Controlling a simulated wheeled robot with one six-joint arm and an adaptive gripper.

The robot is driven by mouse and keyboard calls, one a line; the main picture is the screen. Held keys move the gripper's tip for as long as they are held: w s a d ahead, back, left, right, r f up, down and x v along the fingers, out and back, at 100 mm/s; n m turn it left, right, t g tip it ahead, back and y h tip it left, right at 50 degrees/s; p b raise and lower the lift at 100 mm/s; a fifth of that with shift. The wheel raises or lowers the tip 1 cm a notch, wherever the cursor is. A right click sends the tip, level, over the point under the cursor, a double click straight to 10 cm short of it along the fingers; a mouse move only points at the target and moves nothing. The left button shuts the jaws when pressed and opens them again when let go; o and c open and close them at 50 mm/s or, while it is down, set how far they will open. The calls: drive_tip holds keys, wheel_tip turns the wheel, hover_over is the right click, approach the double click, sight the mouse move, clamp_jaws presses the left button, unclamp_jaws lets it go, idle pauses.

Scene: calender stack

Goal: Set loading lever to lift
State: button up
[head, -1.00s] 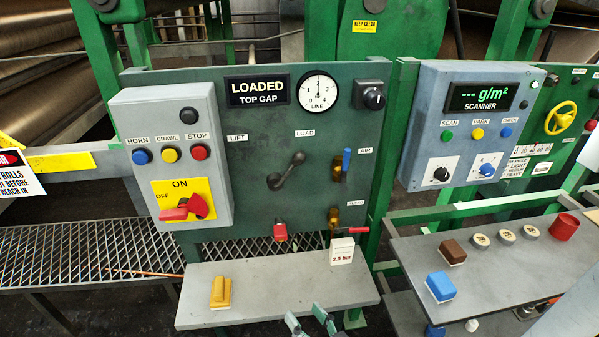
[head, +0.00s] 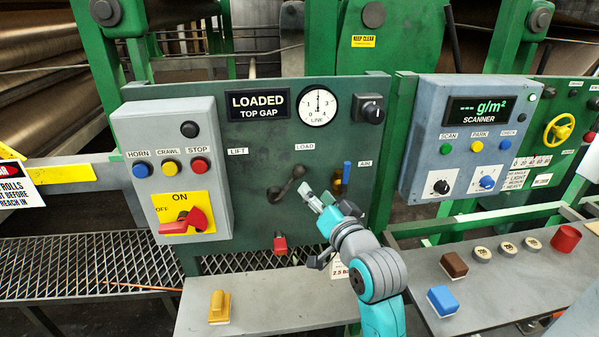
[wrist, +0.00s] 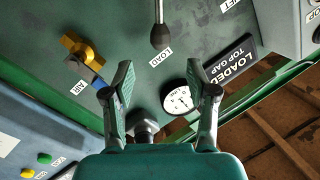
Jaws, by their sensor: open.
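The loading lever (head: 288,184) is a dark crank handle on the green panel, between the LIFT label (head: 238,151) and the LOAD label (head: 304,147). Its knob end points up and right, toward LOAD. In the wrist view its dark knob (wrist: 161,37) shows at top centre, beside the LOAD label there. My gripper (head: 319,203) is in front of the panel, right of and below the lever. In the wrist view my gripper (wrist: 162,82) is open and empty, with the knob beyond the fingertips and apart from them.
The blue-handled AIR valve (head: 346,173) is close to the right of my gripper. A red handle (head: 280,244) sits below the lever. The grey switch box (head: 172,175) is at left. A display (head: 258,105) reads LOADED, TOP GAP. A shelf (head: 265,306) juts out below.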

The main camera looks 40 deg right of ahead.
sight(302, 174)
drive_tip(key=x, duration=1)
drive_tip(key=shift+w+d+r, duration=0.1)
drive_tip(key=shift+w+d, duration=0.1)
drive_tip(key=shift+w, duration=0.15)
clamp_jaws()
